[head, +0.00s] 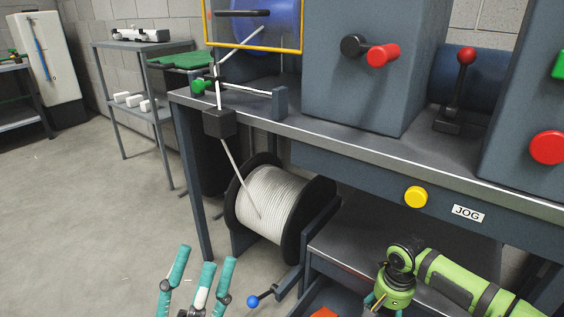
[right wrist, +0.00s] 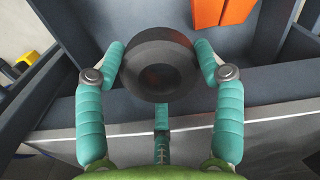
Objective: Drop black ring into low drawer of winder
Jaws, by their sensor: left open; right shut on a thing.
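My right gripper (right wrist: 160,70) is shut on the black ring (right wrist: 160,38), held between its teal fingers in the right wrist view. Below the ring is the open low drawer (right wrist: 100,14), a dark grey tray with an orange block (right wrist: 222,10) inside. The ring appears above the drawer, not resting in it. In the head view the ring is not visible, and my right gripper (head: 378,301) is cut off at the lower edge. The orange block also shows there (head: 324,312). My left gripper (head: 205,262) is open and empty over the floor.
The winder bench (head: 240,118) has a white cable spool (head: 270,205) beneath it. A blue-knobbed lever (head: 254,301) sticks out near the drawer. A yellow button (head: 416,197) and JOG label (head: 468,213) are on the bench front. Floor at left is clear.

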